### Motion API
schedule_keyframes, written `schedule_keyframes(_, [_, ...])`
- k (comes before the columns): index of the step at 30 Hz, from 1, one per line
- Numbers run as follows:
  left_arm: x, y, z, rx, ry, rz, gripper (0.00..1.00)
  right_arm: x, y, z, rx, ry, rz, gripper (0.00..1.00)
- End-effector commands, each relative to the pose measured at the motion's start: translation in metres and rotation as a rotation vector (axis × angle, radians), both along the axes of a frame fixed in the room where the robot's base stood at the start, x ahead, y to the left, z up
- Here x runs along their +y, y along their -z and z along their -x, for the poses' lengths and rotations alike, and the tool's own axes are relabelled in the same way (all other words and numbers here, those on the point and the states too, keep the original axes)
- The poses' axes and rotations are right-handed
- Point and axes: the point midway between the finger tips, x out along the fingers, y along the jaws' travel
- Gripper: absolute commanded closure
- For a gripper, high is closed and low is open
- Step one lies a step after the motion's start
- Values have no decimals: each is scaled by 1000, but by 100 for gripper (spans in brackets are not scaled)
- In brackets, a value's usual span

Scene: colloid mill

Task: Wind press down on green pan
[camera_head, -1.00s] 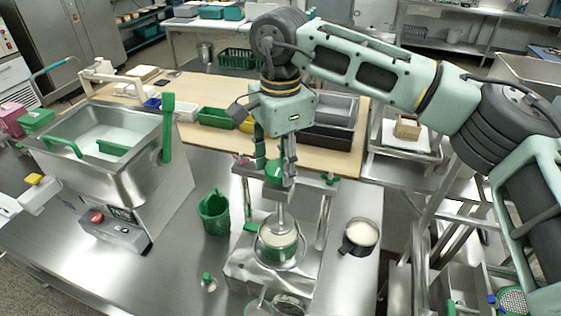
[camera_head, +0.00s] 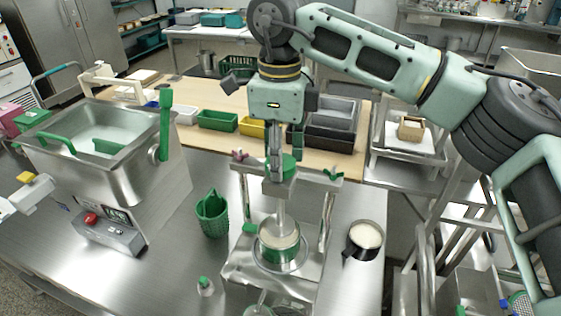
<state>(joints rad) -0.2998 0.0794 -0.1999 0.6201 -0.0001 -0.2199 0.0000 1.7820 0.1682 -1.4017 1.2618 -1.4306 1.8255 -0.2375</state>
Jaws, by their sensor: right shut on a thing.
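The press (camera_head: 312,252) is a metal frame with two posts and a top crossbar, standing on the steel table. A vertical screw rod runs down its middle to a disc at the mouth of the green pan (camera_head: 281,254). The pan sits on the press base; how firmly the disc bears on its contents I cannot tell. My right gripper (camera_head: 277,172) points down from above and is shut on the green press handle (camera_head: 289,164) at the rod's top, which its fingers partly hide. My left gripper is not in view.
A green perforated basket (camera_head: 212,214) stands left of the press, and a dark-handled pot of white stuff (camera_head: 364,238) stands to the right. A steel mill (camera_head: 110,165) with green handles fills the left. Bins (camera_head: 218,121) line the wooden table behind.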

Motion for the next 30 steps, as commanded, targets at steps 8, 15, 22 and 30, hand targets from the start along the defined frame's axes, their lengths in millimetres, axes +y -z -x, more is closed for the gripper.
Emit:
schedule_keyframes(8, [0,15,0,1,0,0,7,2,4,1,6,258,3,85])
schedule_keyframes(15, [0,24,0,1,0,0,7,3,4,1,6,485,3,85])
schedule_keyframes(22, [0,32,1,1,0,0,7,4,4,1,7,703,5,85])
schedule_keyframes(30, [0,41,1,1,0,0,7,4,4,-1,6,960,5,85])
